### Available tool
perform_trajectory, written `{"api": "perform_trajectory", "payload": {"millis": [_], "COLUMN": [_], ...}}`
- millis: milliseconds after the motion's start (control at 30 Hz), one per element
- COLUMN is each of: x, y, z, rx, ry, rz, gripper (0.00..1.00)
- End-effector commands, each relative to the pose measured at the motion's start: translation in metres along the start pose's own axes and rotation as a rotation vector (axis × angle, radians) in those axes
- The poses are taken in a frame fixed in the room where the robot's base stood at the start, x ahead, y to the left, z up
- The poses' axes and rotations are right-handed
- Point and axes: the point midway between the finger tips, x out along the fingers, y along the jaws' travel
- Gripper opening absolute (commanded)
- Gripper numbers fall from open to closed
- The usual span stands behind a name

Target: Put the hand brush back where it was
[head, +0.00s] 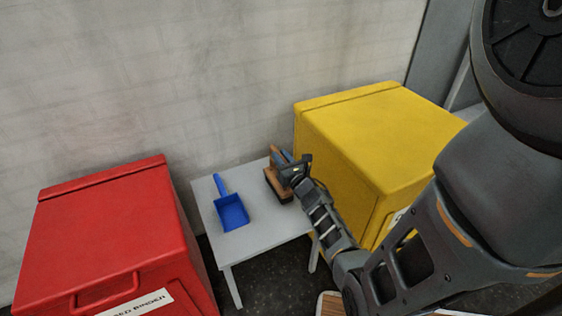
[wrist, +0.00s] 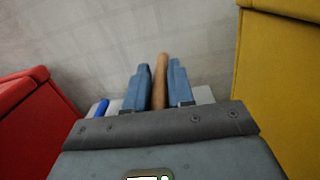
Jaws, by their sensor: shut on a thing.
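The hand brush (head: 277,186), with a brown wooden body and dark bristles, is at the right side of a small pale grey table (head: 262,232). My gripper (head: 284,157) is at the brush from the right, partly covering it. In the wrist view, the two blue fingers of my gripper (wrist: 160,88) are shut on the brush's wooden handle (wrist: 161,75), which stands up between them. The rest of the brush is hidden there by the gripper body. I cannot tell whether the bristles touch the tabletop.
A blue dustpan (head: 231,212) lies on the table's left part; its handle also shows in the wrist view (wrist: 102,107). A red bin (head: 105,235) stands left of the table and a yellow bin (head: 375,135) right, close to my gripper. A pale wall (head: 180,80) is behind.

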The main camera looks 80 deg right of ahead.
Motion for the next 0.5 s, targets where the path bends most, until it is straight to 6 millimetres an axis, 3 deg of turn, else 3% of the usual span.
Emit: {"api": "perform_trajectory", "payload": {"millis": [400,433,500], "x": [0.0005,-0.0002,-0.0002], "y": [0.0002,0.0002,0.0002], "z": [-0.0041,-0.0048,-0.0042], "rx": [0.000,0.000,0.000], "ry": [-0.004,-0.001,-0.001], "rz": [0.002,0.001,0.001], "gripper": [0.00,0.25,0.32]}}
